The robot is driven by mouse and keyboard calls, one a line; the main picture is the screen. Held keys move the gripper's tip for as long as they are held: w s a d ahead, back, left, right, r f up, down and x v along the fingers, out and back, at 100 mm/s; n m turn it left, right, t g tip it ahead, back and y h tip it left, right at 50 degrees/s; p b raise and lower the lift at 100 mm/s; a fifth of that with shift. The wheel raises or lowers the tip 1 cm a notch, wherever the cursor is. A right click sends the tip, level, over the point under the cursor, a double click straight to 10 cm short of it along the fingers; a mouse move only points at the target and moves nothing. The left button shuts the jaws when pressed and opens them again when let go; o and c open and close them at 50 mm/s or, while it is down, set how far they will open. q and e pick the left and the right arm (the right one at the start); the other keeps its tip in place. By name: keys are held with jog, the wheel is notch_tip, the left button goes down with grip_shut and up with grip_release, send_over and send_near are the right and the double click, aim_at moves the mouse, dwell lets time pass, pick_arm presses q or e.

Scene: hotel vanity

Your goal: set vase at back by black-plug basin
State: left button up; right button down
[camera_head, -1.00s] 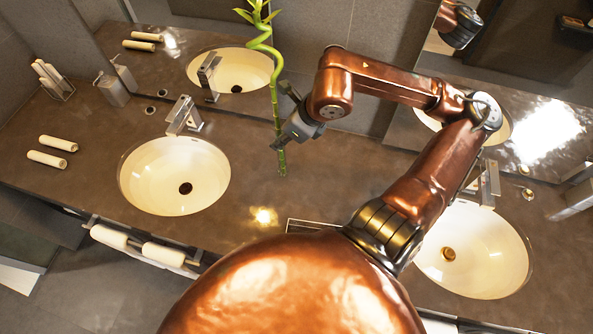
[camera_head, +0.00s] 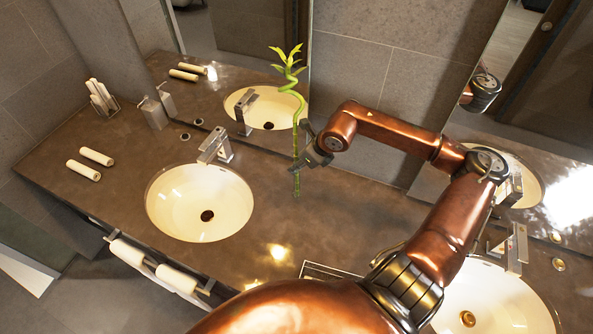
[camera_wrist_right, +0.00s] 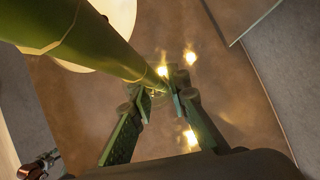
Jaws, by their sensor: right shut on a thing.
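A green lucky-bamboo stalk (camera_head: 298,115) with a curled top and leaves stands roughly upright right of the left basin, near the back wall. My right gripper (camera_head: 302,162) is shut on its lower part. In the right wrist view the stalk (camera_wrist_right: 105,50) runs between the two fingers (camera_wrist_right: 150,110). No separate vase body can be made out; whether the stalk's lower end touches the counter I cannot tell. The left basin (camera_head: 178,205) has a black plug (camera_head: 207,216). The right basin (camera_head: 500,295) has a brass-coloured plug (camera_head: 467,318). My left gripper is out of view.
The brown counter (camera_head: 262,215) is clear around the stalk's lower end. The left faucet (camera_head: 216,145) stands behind the black-plug basin, with a mirror (camera_head: 215,70) beyond. Rolled towels (camera_head: 90,163), a soap dispenser (camera_head: 152,112) and a holder (camera_head: 102,98) are at the left.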

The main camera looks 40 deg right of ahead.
aim_at(297, 176)
jog(key=shift+w+d+f, duration=0.1)
jog(key=shift+w+f, duration=0.2)
jog(key=shift+f, duration=0.05)
notch_tip(297, 176, down, 3)
jog(key=shift+p, duration=0.5)
jog(key=shift+f, duration=0.2)
jog(key=c, duration=1.8)
grip_release()
jog(key=shift+s, duration=0.1)
jog(key=shift+c, duration=0.2)
